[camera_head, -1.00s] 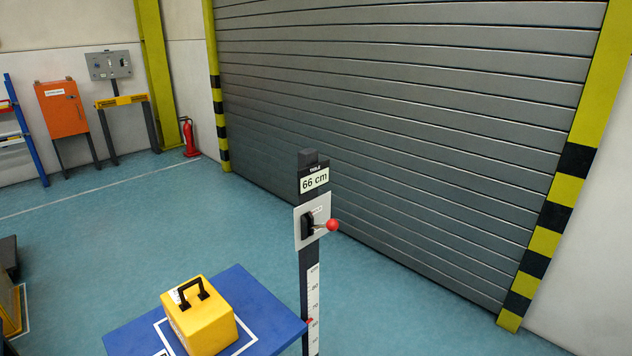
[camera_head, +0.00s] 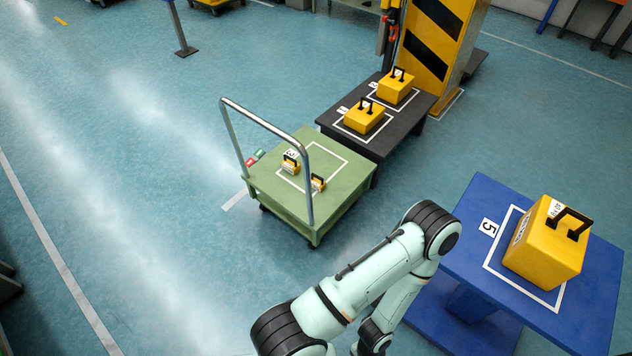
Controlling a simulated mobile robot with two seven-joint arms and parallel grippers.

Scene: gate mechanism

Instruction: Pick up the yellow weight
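A large yellow weight (camera_head: 541,250) with a black handle stands upright on the blue table (camera_head: 468,232) at the right, inside a white outline beside the number 5. Two medium yellow weights, a nearer one (camera_head: 363,119) and a farther one (camera_head: 396,88), stand on the dark table (camera_head: 345,141). Two small yellow weights, one (camera_head: 290,164) and another (camera_head: 318,184), are on the green cart (camera_head: 330,203). My arm's pale green links rise at the bottom centre, left of the blue table. Neither gripper shows.
The green cart has a tall metal push handle (camera_head: 264,122) and stands next to the dark table. A yellow and black post (camera_head: 432,45) rises behind the dark table.

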